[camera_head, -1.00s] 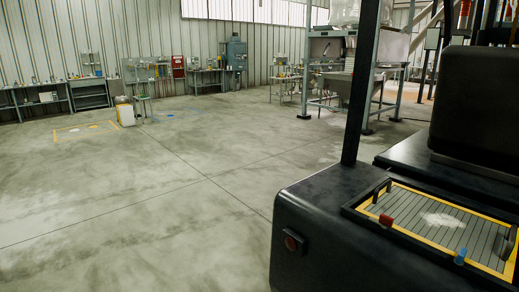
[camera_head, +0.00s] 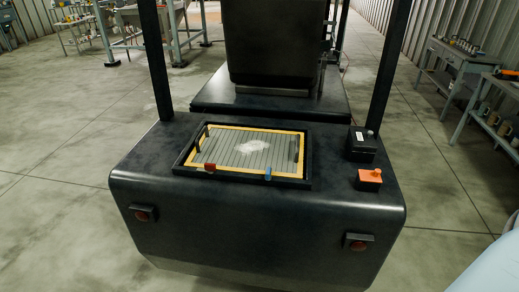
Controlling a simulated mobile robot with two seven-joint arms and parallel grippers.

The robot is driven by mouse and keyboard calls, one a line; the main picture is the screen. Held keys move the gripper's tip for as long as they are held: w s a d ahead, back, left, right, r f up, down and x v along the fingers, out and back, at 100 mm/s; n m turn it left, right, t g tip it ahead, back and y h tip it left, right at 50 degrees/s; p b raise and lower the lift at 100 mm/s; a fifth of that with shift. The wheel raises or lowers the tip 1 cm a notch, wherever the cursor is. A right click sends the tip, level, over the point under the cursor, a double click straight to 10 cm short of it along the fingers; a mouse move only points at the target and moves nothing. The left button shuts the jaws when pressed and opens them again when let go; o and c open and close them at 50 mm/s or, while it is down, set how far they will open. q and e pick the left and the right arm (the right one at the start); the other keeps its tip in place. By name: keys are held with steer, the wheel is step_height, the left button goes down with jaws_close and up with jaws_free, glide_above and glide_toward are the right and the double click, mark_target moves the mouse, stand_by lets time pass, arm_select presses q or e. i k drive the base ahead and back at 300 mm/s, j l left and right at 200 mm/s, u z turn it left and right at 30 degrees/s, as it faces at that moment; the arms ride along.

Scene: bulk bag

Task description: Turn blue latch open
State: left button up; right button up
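The blue latch (camera_head: 268,173) sits on the front edge of a framed, yellow-bordered grey slatted panel (camera_head: 262,140) on top of a dark machine body. A red latch (camera_head: 210,168) sits on the same front edge to its left. Both are small, and I cannot tell which way the blue latch is turned. A white powdery patch lies on the middle of the slats. Neither of my grippers is in view.
The dark machine (camera_head: 240,220) has two posts and a black seat-like block (camera_head: 275,45) behind the panel. A black box (camera_head: 360,143) and an orange box (camera_head: 369,180) stand right of the panel. Workbenches (camera_head: 455,70) line the right wall.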

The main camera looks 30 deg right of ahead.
mark_target(268, 177)
steer(key=z, duration=1.1)
